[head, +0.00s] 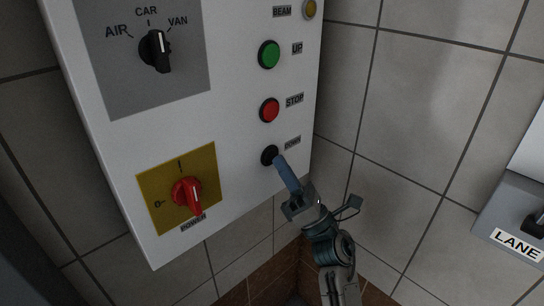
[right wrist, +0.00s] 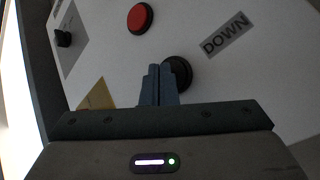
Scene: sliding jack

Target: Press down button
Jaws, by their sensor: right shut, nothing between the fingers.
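The black down button (head: 269,155) sits low on the white control panel (head: 240,120), left of and just below its DOWN label (head: 292,142). In the right wrist view the button (right wrist: 179,72) shows behind the fingertips, partly covered by them, with the DOWN label (right wrist: 226,36) to its right. My right gripper (head: 279,160) is shut and empty, its blue-grey fingertips at the button's right edge in the head view. The fingers also show in the right wrist view (right wrist: 160,80). I cannot tell whether they touch the button. My left gripper is not in view.
Above the down button are the red STOP button (head: 269,110) and green UP button (head: 269,54). A red power knob (head: 187,193) on a yellow plate (head: 150,178) is to the left. A black selector (head: 156,51) is at upper left. A grey LANE box (head: 512,215) is at right.

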